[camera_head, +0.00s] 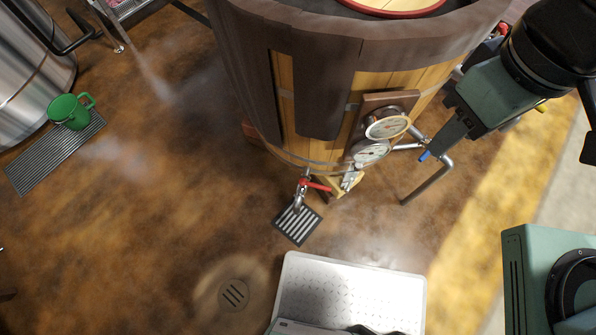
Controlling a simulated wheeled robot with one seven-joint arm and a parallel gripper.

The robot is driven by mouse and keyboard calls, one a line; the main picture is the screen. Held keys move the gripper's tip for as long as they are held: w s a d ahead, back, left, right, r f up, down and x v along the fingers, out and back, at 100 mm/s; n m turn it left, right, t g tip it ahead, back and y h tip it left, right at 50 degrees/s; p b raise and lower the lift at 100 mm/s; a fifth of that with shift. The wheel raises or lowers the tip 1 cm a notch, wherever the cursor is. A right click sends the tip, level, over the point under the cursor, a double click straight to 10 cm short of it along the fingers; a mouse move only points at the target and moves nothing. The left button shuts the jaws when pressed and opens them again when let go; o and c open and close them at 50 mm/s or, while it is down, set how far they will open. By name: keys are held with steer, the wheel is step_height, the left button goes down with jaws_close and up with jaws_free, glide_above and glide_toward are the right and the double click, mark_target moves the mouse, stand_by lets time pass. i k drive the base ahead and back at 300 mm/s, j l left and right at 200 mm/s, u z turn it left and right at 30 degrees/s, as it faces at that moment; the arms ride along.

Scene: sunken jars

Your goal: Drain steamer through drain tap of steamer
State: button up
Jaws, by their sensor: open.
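The steamer (345,80) is a large round wooden vat with dark slats, at the top middle of the head view. Its drain tap (300,192) is a metal spout with a red lever, low on the vat's front. A dark slatted floor grate (297,222) lies under the tap. My gripper (438,140) is open to the right of the vat, right of the gauges and well apart from the tap. It appears empty, and one fingertip is hard to make out.
Two round gauges (386,127) and metal pipes (430,180) stick out from the vat near my gripper. A green mug (71,111) stands on a floor grate (55,158) at the left, beside a steel tank (30,75). A round floor drain (234,294) lies in open brown floor.

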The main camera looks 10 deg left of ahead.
mark_target(303, 181)
steer(key=u, duration=0.75)
steer(key=i+l+u, duration=0.1)
steer(key=i+l, duration=0.1)
steer(key=l, duration=0.05)
